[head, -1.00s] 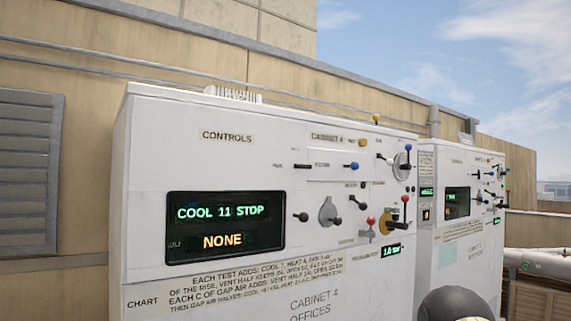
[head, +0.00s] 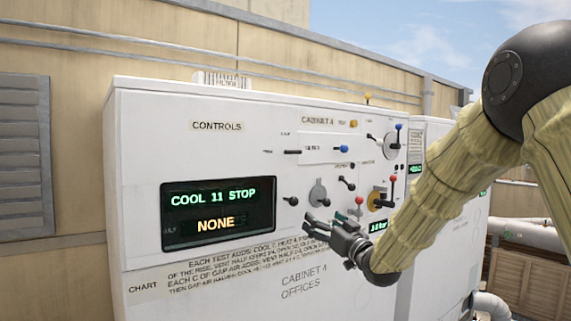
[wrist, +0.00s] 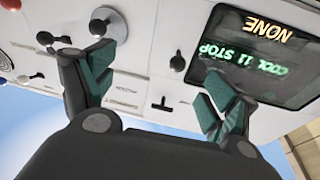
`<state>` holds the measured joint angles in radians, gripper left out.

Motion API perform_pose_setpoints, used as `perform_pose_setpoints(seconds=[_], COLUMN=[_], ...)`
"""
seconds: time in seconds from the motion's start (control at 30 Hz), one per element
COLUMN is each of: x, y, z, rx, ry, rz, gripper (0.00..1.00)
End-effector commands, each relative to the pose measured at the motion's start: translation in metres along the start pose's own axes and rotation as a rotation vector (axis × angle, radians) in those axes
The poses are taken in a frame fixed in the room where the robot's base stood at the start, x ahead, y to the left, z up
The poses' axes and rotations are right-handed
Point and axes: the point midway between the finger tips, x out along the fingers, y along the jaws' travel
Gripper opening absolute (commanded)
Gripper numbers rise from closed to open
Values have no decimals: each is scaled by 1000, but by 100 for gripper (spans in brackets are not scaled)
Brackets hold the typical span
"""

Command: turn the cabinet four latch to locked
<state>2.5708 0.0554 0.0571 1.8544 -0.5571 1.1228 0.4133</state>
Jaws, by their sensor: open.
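The cabinet 4 control panel (head: 235,110) faces me, with several small levers and knobs. Their labels are too small to tell which one is the latch. A grey round handle (head: 318,192) sits right of the display, with a black-knobbed lever (head: 291,201) beside it. Both also show upside down in the wrist view, the handle (wrist: 108,24) and the lever (wrist: 178,60). My gripper (head: 325,222) is open and empty, just below these controls in the head view. In the wrist view my gripper (wrist: 155,72) has its fingers spread before the panel; contact cannot be told.
The display (head: 214,212) reads COOL 11 STOP and NONE. A blue knob (head: 343,149), red knobs (head: 359,201) and a yellow round plate (head: 377,199) crowd the panel. A second cabinet (head: 420,145) stands to the right, partly behind my arm.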

Motion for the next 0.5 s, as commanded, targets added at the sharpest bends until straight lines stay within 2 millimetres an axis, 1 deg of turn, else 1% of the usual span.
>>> perform_pose_setpoints(seconds=[0.03,0.1,0.2,0.3,0.33,0.43,0.5], x=[11,21,31,38,41,52,64], y=[-10,-21,-34,-43,-45,-50,-54], z=[-39,-76,-112,-130,-132,-134,-132], rx=[-19,-37,-56,-67,-69,-73,-75], ry=[45,93,138,161,164,164,161], rz=[-28,-60,-93,-112,-115,-120,-121], gripper=[87,87,87,87,87,87,87])
